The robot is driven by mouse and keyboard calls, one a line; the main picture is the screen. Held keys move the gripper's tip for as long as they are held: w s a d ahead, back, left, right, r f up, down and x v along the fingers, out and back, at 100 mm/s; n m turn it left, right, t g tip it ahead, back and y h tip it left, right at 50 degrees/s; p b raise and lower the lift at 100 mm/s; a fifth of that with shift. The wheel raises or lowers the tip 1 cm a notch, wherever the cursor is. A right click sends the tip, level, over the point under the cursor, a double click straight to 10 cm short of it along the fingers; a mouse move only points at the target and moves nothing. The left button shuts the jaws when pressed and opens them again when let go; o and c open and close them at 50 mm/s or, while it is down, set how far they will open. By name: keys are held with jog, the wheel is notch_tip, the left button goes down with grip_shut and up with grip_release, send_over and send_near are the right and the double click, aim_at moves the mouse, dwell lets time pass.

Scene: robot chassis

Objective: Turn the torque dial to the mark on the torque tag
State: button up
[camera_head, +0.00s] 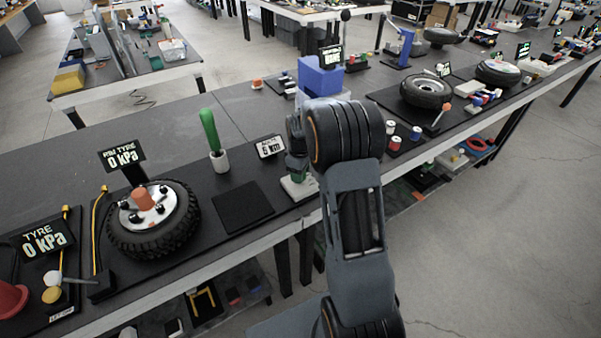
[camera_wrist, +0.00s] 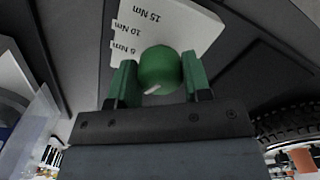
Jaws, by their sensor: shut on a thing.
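The torque dial is a round green knob (camera_wrist: 158,68) on a white block (camera_wrist: 178,25) printed with 5 Nm, 10 Nm and 15 Nm. A short white pointer on the knob slants toward the lower left in the wrist view, off the printed marks. My gripper's green fingers (camera_wrist: 159,77) are shut on the knob, one on each side. In the head view the white block (camera_head: 297,190) sits near the bench's front edge, under my gripper (camera_head: 299,177), which mostly hides the knob.
A black square pad (camera_head: 242,206) and a white cup with a green-handled tool (camera_head: 219,160) are left of the dial. A wheel (camera_head: 154,220) with a pressure display lies further left. A blue bin (camera_head: 320,76) stands behind my arm. Small red and white parts (camera_head: 393,140) lie right.

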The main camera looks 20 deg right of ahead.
jog(key=m, duration=0.4)
jog(key=shift+m, duration=2.5)
jog(key=o, duration=0.9)
notch_tip(320, 180, up, 14)
jog(key=shift+f, duration=0.1)
